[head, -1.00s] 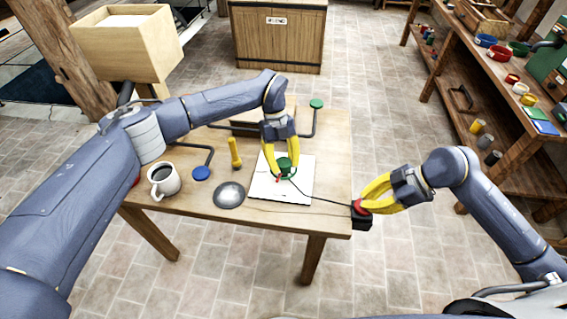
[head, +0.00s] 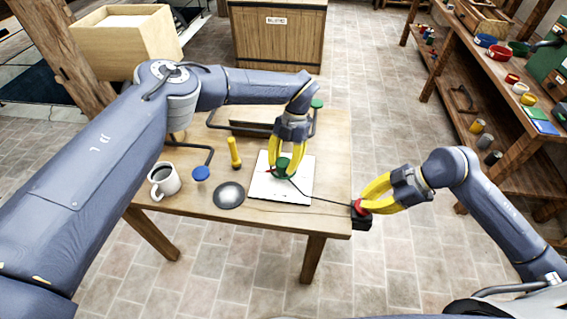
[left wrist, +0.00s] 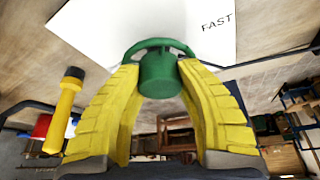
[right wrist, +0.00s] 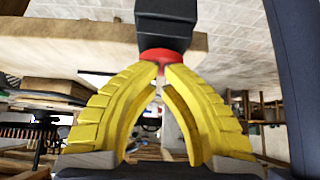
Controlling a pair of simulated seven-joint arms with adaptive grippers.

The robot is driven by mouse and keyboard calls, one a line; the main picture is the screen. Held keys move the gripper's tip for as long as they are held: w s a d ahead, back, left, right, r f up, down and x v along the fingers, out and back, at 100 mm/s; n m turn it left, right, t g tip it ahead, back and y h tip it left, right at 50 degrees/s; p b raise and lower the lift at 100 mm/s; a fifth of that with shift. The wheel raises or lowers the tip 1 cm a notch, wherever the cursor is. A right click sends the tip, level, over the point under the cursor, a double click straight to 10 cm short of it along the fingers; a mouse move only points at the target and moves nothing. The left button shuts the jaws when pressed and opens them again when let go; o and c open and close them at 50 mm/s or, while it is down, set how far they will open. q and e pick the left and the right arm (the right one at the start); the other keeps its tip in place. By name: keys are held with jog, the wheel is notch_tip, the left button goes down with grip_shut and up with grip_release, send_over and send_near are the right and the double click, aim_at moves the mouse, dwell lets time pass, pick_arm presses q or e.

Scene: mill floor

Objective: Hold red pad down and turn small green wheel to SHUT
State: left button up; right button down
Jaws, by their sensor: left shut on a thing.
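The small green wheel (head: 283,166) stands on a white plate (head: 300,185) on the table. My left gripper (head: 284,172) is shut on it from above. In the left wrist view the wheel's hub (left wrist: 160,76) sits between the yellow fingertips, and the word FAST shows on the plate. A small red pointer (head: 268,171) sticks out on the wheel's left. The red pad (head: 358,208) is on a black box (head: 361,223) at the table's front right corner. My right gripper (head: 366,204) has its fingertips together against the pad, which also shows in the right wrist view (right wrist: 160,55). No SHUT mark is readable.
A dark cable runs from the plate to the black box. Shelves (head: 490,110) stand at the right.

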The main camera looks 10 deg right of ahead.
pick_arm(q)
jog(key=shift+s+f+m+t+y, duration=0.1)
jog(key=shift+m+t+y, duration=0.2)
jog(key=shift+m, duration=0.85)
jog(key=shift+s+m+t+y, duration=0.1)
jog(key=shift+m+t+y, duration=0.2)
jog(key=shift+m, duration=0.85)
jog(key=o, duration=1.2)
jog(key=shift+w, duration=0.1)
jog(key=shift+o, duration=0.2)
jog(key=v, duration=1.2)
pick_arm(e)
jog(key=shift+r, duration=3.5)
